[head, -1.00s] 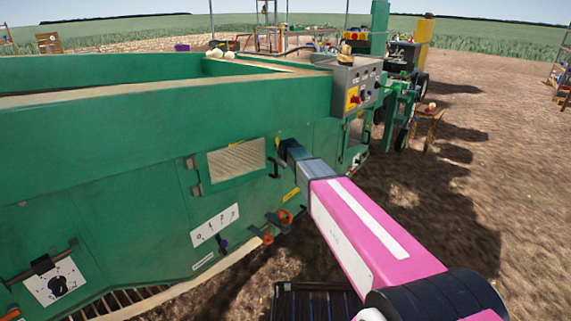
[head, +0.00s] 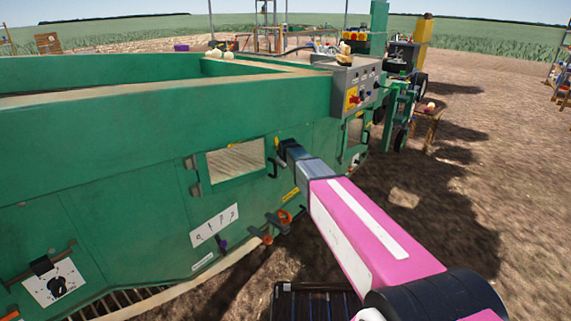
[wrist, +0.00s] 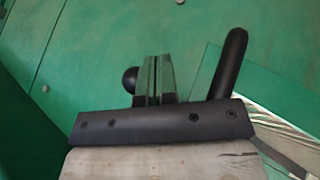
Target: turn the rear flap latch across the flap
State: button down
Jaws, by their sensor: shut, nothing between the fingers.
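A flap with a clear window (head: 236,160) is set in the side of the green machine (head: 120,140), hinged at its left edge. A black bar handle (head: 273,168) stands by its right edge; in the wrist view the black handle (wrist: 229,62) rises to the right of the fingers. My gripper (head: 281,149) is at the machine's side, just right of the flap. In the wrist view my gripper (wrist: 158,78) is shut, its fingers together and empty. A round black knob (wrist: 130,80), possibly the latch's, shows close left of the fingers, partly hidden; I cannot tell whether they touch it.
A grey control box (head: 352,85) sticks out of the machine to the right of my arm. Orange handwheels (head: 284,217) are below the flap. A small wooden table (head: 429,117) stands farther off. Bare soil (head: 470,190) to the right is mostly clear.

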jog(key=s+r, duration=0.5)
jog(key=s, duration=0.3)
jog(key=shift+a+r, duration=0.2)
jog(key=shift+a, duration=0.1)
notch_tip(320, 180, up, 6)
jog(key=s+d+n+g+y, duration=0.1)
jog(key=n, duration=0.1)
jog(key=shift+s+d+n, duration=0.15)
jog(key=shift+s+n, duration=0.15)
jog(key=shift+f, duration=0.15)
jog(key=w+f, duration=0.8)
jog(key=w, duration=0.1)
jog(key=shift+a+f, duration=0.25)
jog(key=shift+f, duration=0.1)
